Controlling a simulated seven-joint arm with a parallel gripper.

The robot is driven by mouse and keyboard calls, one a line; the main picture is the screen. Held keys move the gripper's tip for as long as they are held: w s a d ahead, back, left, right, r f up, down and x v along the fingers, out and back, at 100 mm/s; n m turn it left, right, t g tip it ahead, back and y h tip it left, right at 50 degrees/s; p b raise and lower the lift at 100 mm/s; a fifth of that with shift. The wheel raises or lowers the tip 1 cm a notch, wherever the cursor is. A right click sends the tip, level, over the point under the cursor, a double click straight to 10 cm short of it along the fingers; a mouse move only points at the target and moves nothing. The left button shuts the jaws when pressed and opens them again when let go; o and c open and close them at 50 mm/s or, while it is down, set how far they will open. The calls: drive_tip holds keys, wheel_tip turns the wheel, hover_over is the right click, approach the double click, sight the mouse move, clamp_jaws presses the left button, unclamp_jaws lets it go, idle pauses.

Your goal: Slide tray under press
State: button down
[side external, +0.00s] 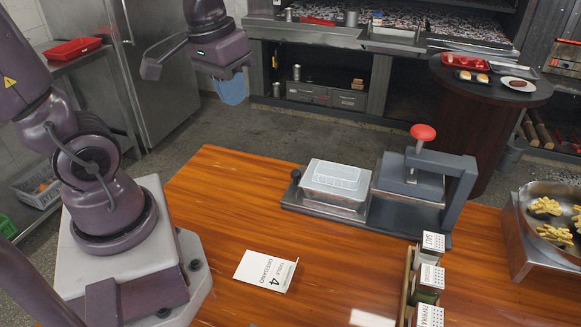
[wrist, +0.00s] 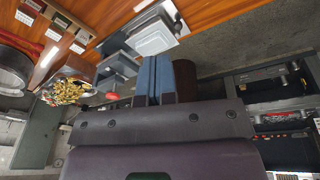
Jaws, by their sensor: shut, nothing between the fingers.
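The tray (side external: 340,199) is a metal pan holding a whitish translucent block. It sits on the left part of the press's grey base, beside the press head and not under it. The press (side external: 408,185) has a dark frame and a red knob (side external: 423,132) on top. My gripper (side external: 231,96) has blue fingers pointing down and is shut and empty, in the air left of and away from the tray. In the wrist view, the shut fingers (wrist: 153,70) show in front of the tray (wrist: 151,38), with the press (wrist: 116,70) to its left.
A spice rack (side external: 406,285) is at the front right, and a pan of food (side external: 548,212) is at the right. A round table (side external: 490,95) with plates stands behind. The table left of the tray is clear.

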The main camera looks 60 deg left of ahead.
sight(345, 170)
drive_tip(key=w+a+f+n+t+h, duration=0.1)
drive_tip(key=w+a+f+n+h, duration=0.2)
drive_tip(key=a+f+n, duration=0.7)
drive_tip(key=w+a+f+n+t+h, duration=0.2)
drive_tip(key=w+a+f+n+h, duration=0.15)
drive_tip(key=a+f+n, duration=0.6)
drive_tip(key=shift+n+g, duration=0.3)
drive_tip(key=shift+n, duration=0.45)
drive_tip(key=x, duration=0.3)
drive_tip(key=d+r+x, duration=0.1)
drive_tip(key=x, duration=0.5)
drive_tip(key=shift+w+d, duration=0.2)
drive_tip(key=shift+d, duration=0.35)
drive_tip(key=w+d, duration=0.2)
drive_tip(key=shift+d+f, duration=0.2)
drive_tip(key=shift+d, duration=0.1)
drive_tip(key=shift+w+d, duration=0.15)
drive_tip(key=shift+d, duration=0.1)
drive_tip(key=w+d, duration=1.1)
drive_tip(key=shift+w+d, duration=0.35)
drive_tip(key=shift+d, duration=0.05)
